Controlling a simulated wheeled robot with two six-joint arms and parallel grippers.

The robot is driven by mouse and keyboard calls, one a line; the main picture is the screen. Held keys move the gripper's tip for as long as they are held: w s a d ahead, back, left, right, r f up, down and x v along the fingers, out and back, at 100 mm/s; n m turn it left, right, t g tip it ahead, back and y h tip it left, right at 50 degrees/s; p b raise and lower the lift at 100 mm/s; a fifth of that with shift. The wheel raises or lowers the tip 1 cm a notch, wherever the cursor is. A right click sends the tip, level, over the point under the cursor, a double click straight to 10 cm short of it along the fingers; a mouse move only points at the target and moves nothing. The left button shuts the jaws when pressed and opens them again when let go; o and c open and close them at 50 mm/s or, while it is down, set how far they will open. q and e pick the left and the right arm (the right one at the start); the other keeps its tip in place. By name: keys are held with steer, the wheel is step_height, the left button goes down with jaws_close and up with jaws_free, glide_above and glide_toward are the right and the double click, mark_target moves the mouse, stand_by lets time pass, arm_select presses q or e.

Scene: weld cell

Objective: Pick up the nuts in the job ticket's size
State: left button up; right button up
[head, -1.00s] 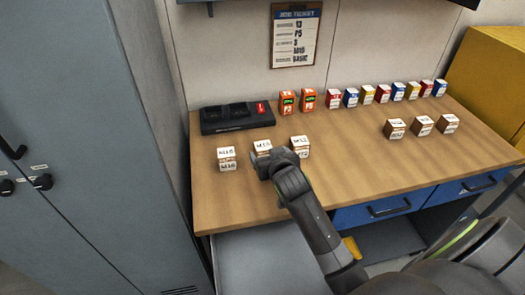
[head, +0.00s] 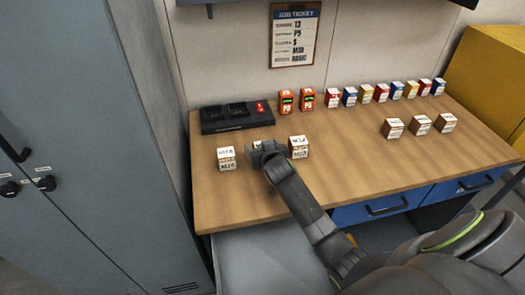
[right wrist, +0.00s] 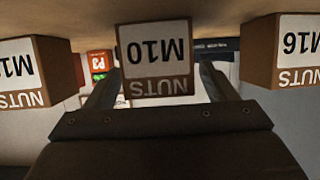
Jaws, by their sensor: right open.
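The job ticket (head: 295,36) hangs on the wall behind the bench; its size line appears to read M10. Three nut boxes stand in a row at the bench's left: an M16 box (head: 226,159), a middle box (head: 257,145) mostly hidden by my gripper, and a right box (head: 298,147). My right gripper (head: 266,154) is at the middle box. In the right wrist view, upside down, the M10 nuts box (right wrist: 155,60) sits between the open fingers of this gripper (right wrist: 158,78). Contact cannot be told. The M16 box (right wrist: 297,50) is beside it. My left gripper is not in view.
Three brown boxes (head: 420,125) stand at the right. A row of red, blue and yellow boxes (head: 382,93) and two orange items (head: 306,98) stand at the back. A black tray (head: 236,118) lies back left. The front middle of the bench (head: 350,165) is clear.

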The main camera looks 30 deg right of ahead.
steer(key=c, duration=1.4)
steer(key=shift+w, duration=0.1)
steer(key=shift+r, duration=0.15)
